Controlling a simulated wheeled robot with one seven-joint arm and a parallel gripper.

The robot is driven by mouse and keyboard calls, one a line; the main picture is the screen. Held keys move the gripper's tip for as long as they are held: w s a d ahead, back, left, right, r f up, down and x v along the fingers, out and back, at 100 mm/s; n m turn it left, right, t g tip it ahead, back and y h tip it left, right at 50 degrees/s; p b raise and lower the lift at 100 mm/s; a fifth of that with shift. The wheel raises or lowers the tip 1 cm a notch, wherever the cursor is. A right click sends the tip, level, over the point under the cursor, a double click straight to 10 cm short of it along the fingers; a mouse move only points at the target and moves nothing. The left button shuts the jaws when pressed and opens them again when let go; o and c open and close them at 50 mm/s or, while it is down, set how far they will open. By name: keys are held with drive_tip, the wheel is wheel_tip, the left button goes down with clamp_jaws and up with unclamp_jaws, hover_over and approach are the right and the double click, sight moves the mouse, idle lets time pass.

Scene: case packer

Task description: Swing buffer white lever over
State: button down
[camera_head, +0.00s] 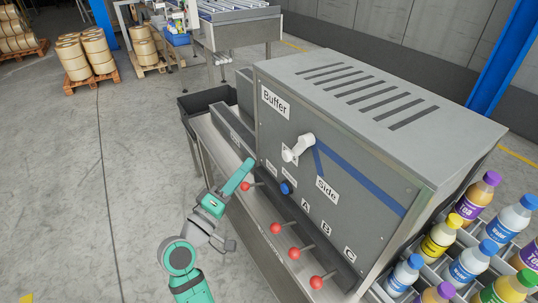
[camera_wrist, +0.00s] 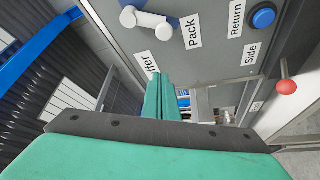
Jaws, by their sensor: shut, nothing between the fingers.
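The white lever (camera_head: 298,148) is on the grey front panel of the Buffer machine (camera_head: 349,165). In the head view it slants up to the right, with its upper end by the blue stripe. It also shows at the top of the wrist view (camera_wrist: 148,19), near the "Pack" label. My gripper (camera_head: 246,166), with teal fingers, is in front of the panel, left of and below the lever and apart from it. In the wrist view the fingers (camera_wrist: 162,76) are closed together and hold nothing. The lever's base is partly hidden behind its handle.
A blue button (camera_head: 287,187) and several red-knobbed rods (camera_head: 293,253) stick out below the lever. Labels read "Side", A, B and C. Bottles (camera_head: 441,235) stand in a rack at right. A dark bin (camera_head: 205,98) is behind.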

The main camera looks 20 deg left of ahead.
sight(298, 148)
drive_tip(key=x, duration=1)
drive_tip(key=d, duration=0.1)
drive_tip(key=s+d+f, duration=0.1)
drive_tip(key=s+d, duration=0.1)
drive_tip(key=shift+d+f, duration=0.1)
drive_tip(key=shift+f, duration=0.25)
drive_tip(key=shift+w, duration=0.1)
